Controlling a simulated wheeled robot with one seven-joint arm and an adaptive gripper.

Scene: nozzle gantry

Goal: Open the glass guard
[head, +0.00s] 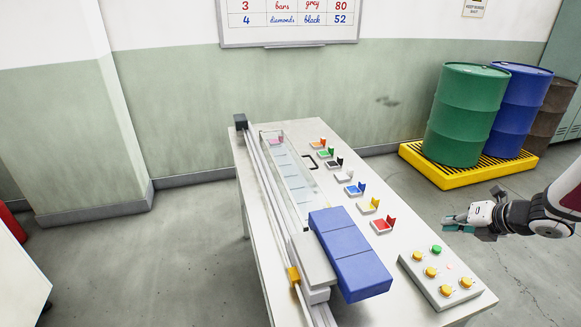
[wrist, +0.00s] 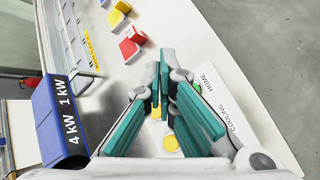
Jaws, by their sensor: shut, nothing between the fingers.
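The glass guard (head: 298,186) is a clear, long panel over a strip on the table, beside the gantry rail in the head view. A dark handle (head: 312,161) stands on its right side near the far end. The guard appears closed down, though its clear edges are hard to make out. Part of it shows at the upper left of the wrist view (wrist: 84,42). My gripper (head: 453,222) is off the table's right side in the head view, well apart from the guard. Its teal fingers (wrist: 163,88) are shut and empty.
Several coloured blocks with upright tabs (head: 355,189) line the table right of the guard. Blue boxes (head: 347,250) stand at the near end by the rail (head: 270,185). A button panel (head: 440,277) sits at the near right. Drums (head: 463,115) stand on a yellow pallet (head: 440,175).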

